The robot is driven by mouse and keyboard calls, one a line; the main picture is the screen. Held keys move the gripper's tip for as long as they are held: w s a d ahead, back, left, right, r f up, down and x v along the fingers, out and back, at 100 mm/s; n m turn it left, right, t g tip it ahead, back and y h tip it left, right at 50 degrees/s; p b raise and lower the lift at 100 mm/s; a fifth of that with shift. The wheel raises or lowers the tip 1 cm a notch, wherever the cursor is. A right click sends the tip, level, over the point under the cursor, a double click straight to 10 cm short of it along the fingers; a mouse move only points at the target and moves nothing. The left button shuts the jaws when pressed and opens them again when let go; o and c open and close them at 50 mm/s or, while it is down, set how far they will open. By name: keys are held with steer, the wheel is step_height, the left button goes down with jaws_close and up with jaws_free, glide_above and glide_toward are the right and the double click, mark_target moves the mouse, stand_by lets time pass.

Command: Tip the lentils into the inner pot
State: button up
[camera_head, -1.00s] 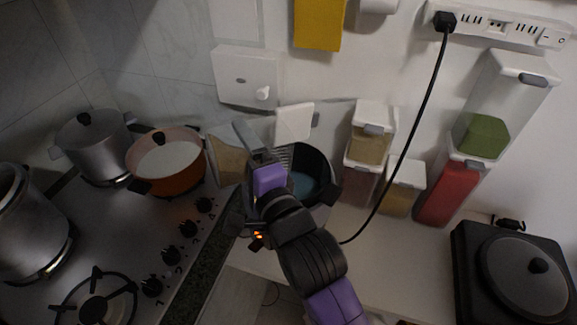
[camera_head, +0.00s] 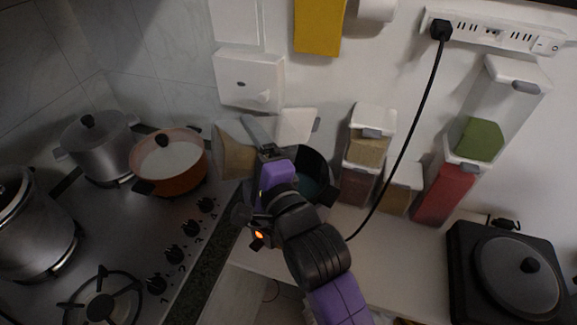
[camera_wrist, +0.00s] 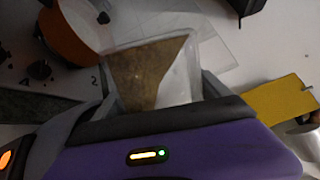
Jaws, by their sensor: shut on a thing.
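My gripper (camera_head: 262,138) is shut on a clear container of brown lentils (camera_head: 235,152), held tilted above the counter. The container also shows between my fingers in the wrist view (camera_wrist: 150,75), with the lentils gathered against one side and a pale empty part beside them. The inner pot (camera_head: 314,182), dark-rimmed with a bluish-green inside, stands just right of and below my gripper. My gripper and arm hide part of it. I cannot see any lentils in it.
Storage boxes (camera_head: 371,150) stand to the right. A black cord (camera_head: 406,145) hangs nearby, and a hot plate with a lid (camera_head: 520,275) sits far right.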

steer(key=shift+w+d+r+m+p, duration=0.1)
steer(key=shift+d+r+m+p, duration=0.2)
steer(key=shift+r+p, duration=0.35)
steer(key=shift+w+d+r+m+p, duration=0.1)
steer(key=shift+r+m+p, duration=0.4)
steer(key=shift+p, duration=0.2)
steer(key=shift+w+d+r+m+p, duration=0.1)
steer(key=shift+d+r+m+p, duration=0.15)
steer(key=shift+r+p, duration=0.4)
steer(key=shift+w+d+r+m+p, duration=0.2)
steer(key=shift+d+r+m, duration=0.25)
steer(key=shift+r+m, duration=0.4)
steer(key=shift+w+d+r+m+p, duration=0.15)
steer(key=shift+d+r+m, duration=0.3)
steer(key=shift+r+m, duration=0.35)
stand_by(0.9)
